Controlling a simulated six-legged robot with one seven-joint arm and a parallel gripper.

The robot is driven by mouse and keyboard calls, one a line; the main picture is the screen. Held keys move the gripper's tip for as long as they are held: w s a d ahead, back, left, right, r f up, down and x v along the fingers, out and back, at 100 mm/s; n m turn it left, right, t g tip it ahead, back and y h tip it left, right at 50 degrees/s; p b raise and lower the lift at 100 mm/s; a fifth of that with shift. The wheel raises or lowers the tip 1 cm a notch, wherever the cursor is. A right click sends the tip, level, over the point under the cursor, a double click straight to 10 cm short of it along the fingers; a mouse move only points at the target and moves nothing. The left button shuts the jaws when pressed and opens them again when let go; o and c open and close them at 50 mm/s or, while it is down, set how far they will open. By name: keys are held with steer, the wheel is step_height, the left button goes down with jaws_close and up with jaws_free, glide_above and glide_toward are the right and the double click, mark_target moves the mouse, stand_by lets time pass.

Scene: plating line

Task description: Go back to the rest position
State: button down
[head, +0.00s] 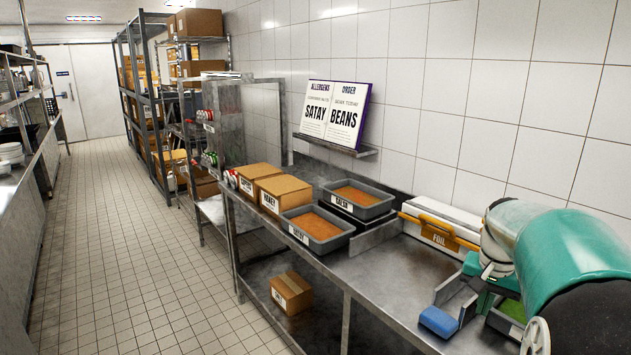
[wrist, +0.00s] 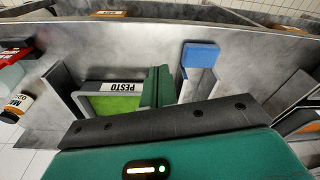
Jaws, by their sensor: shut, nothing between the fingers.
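My gripper (head: 482,302) hangs at the end of my teal arm, over the right part of the steel counter. In the wrist view its green fingers (wrist: 159,84) are together with nothing held between them. The fingers are beside a tray of green pesto (wrist: 112,103), which is partly hidden behind my gripper's dark bar. The pesto also shows in the head view (head: 513,309), largely covered by my arm. A small blue block (head: 438,321) lies on the counter to the left of my gripper, and it also shows in the wrist view (wrist: 201,55).
On the counter (head: 385,283) stand a salsa tray (head: 352,203), a satay tray (head: 316,243), cardboard boxes (head: 283,196) and a foil box (head: 440,232). A sign (head: 333,116) stands on a wall shelf. The tiled aisle (head: 130,260) to the left is clear.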

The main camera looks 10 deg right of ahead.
steer(key=s+a+r+n+t, duration=0.1)
steer(key=a+r+n, duration=0.1)
steer(key=a, duration=0.6)
steer(key=s+a+r+n+t, duration=0.1)
steer(key=s+a+r+n, duration=0.1)
steer(key=a, duration=0.7)
steer(key=s+a+f+n+t, duration=0.1)
steer(key=s+a+n, duration=0.2)
steer(key=a, duration=0.4)
steer(key=s+a+f+n+t+y, duration=0.1)
steer(key=s+a+n, duration=0.2)
steer(key=s+a, duration=0.3)
steer(key=shift+a+f+t, duration=0.25)
steer(key=shift+a+t, duration=0.05)
steer(key=shift+a, duration=0.2)
steer(key=shift+d, duration=0.15)
